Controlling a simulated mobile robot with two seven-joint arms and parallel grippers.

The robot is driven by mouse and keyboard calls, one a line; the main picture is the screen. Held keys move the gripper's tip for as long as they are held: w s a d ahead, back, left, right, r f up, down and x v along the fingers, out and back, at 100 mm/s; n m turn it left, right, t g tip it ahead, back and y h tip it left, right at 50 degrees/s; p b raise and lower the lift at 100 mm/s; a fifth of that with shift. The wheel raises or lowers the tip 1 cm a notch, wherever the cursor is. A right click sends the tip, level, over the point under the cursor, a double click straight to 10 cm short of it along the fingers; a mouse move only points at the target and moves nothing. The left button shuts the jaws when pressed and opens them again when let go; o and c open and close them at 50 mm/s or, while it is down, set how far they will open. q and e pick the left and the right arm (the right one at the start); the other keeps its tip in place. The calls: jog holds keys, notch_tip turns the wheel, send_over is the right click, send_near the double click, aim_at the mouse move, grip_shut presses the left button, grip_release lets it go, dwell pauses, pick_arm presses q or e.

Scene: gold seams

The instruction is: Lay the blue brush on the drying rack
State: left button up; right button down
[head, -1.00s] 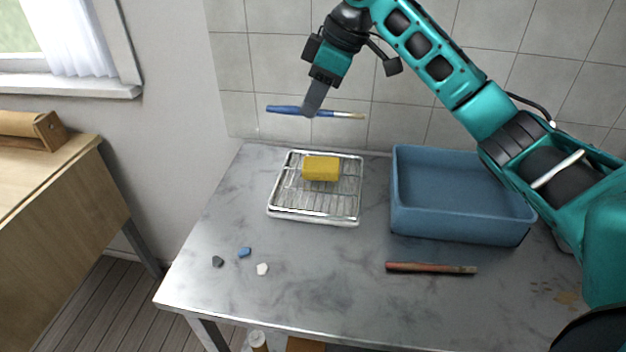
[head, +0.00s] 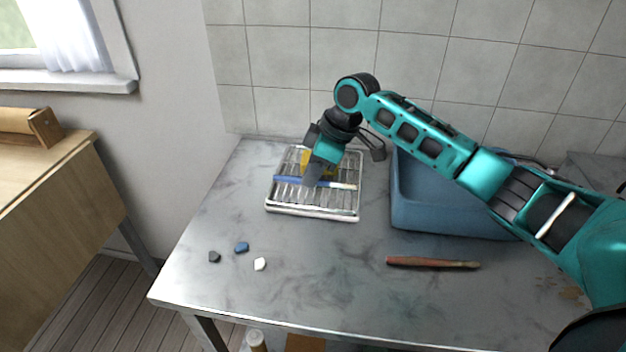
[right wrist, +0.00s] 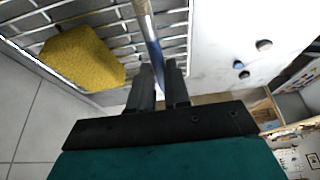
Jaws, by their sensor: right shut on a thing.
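The blue brush (head: 341,186) lies level across my right gripper's fingers, over the front half of the drying rack. My right gripper (head: 312,183) is shut on its handle; the brush also shows between the fingers in the right wrist view (right wrist: 148,30). The drying rack (head: 312,211) is a metal wire grid in a light tray on the table. I cannot tell whether the brush touches the wires. A yellow sponge (head: 305,158) sits on the rack behind the brush, partly hidden by my gripper; it shows fully in the right wrist view (right wrist: 82,58). My left gripper is not in view.
A blue basin (head: 440,218) stands right of the rack, under my right arm. A red-brown stick-like tool (head: 432,262) lies in front of it. Several small chips, one blue (head: 241,247), lie at the front left. The table's middle is clear.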

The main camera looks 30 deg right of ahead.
notch_tip(320, 180, down, 2)
jog(key=shift+f, duration=0.1)
jog(key=c, duration=1.1)
grip_release()
jog(key=p+v, duration=0.1)
jog(key=v, duration=1.1)
